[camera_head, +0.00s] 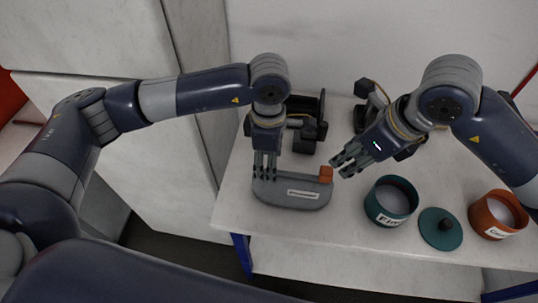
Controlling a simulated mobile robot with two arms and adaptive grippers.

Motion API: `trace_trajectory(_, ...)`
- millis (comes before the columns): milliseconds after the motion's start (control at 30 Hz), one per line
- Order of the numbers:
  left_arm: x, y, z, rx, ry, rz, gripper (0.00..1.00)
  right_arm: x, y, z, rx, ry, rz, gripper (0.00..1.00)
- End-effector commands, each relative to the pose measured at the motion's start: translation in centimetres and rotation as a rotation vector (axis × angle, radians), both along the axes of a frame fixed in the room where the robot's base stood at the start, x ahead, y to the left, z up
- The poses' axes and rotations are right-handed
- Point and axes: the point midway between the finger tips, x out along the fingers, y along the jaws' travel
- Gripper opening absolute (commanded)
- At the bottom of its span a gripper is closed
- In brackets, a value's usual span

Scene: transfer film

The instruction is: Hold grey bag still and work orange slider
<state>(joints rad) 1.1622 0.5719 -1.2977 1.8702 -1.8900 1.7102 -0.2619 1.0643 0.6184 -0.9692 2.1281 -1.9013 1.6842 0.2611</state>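The grey bag (290,196) stands on the white table with a white label on its front side. The orange slider (326,174) sits at the right end of its top edge. My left gripper (264,176) points down at the left part of the bag's top edge, its fingers close together there; whether they grip the bag is too small to tell. My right gripper (340,167) comes in from the right, its fingertips just right of the orange slider, with a gap seen between the fingers and nothing visible in it.
A green pot (370,208) with a label stands right of the bag. Its green lid (440,229) with a dark knob lies beside it. An orange labelled pot (474,219) is at the far right. Dark equipment (307,140) stands behind the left gripper. The table's front edge is close to the bag.

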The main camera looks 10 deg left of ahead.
Motion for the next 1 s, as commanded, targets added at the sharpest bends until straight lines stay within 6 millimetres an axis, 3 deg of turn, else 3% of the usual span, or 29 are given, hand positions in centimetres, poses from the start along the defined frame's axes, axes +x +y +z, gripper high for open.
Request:
trace_trajectory(300, -0.2, 0.0, -5.8, -0.001, 0.006, 0.001, 0.57, 0.0, 0.0, 0.0, 0.000, 0.000, 0.000, 0.33)
trace_trajectory(500, -0.1, -0.1, -8.3, -0.003, 0.005, 0.001, 0.57, 0.0, 0.0, 0.0, 0.000, 0.000, 0.000, 0.33)
trace_trajectory(933, -0.1, -0.1, -9.2, -0.003, 0.003, 0.000, 0.57, 0.0, 0.0, 0.0, 0.000, 0.000, 0.000, 0.33)
trace_trajectory(1000, -0.1, -0.1, -9.2, -0.003, 0.003, 0.000, 0.41, 0.0, 0.0, 0.0, 0.000, 0.000, 0.000, 0.33)
